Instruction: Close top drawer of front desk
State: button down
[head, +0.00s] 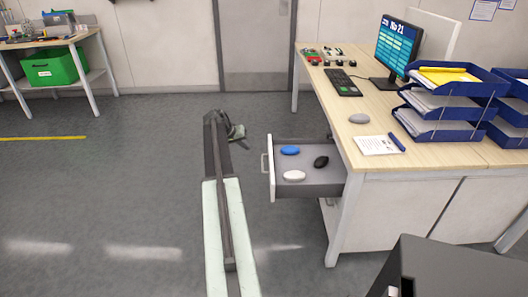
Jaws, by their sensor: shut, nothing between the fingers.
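The front desk (400,160) has a pale wood top and white sides, at the right in the head view. Its top drawer (316,188) is pulled out to the left, with a handle (265,165) on its white front. Inside the drawer lie a blue item (290,150), a black item (321,162) and a white item (294,176). My gripper (238,132) is at the far end of my arm, left of the drawer front and apart from it. It is small and dark in this view, shut, and holds nothing visible.
On the desk are a monitor (396,43), keyboard (342,83), blue letter trays (450,105), a notepad (377,145) and a grey mouse-like item (359,118). A dark cabinet (455,270) stands at lower right. A green crate (55,68) is at far left. Floor left of my arm is clear.

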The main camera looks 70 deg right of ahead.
jog(key=b+x, duration=0.2)
jog(key=x, duration=0.1)
jog(key=s+b+x, duration=0.1)
jog(key=b+x, duration=0.2)
jog(key=x, duration=0.1)
jog(key=s+b+x, duration=0.1)
jog(key=b+x, duration=0.2)
jog(key=x, duration=0.1)
jog(key=shift+d+r, duration=0.1)
jog(key=shift+r, duration=0.25)
jog(key=shift+s+d, duration=0.25)
jog(key=shift+s, duration=0.4)
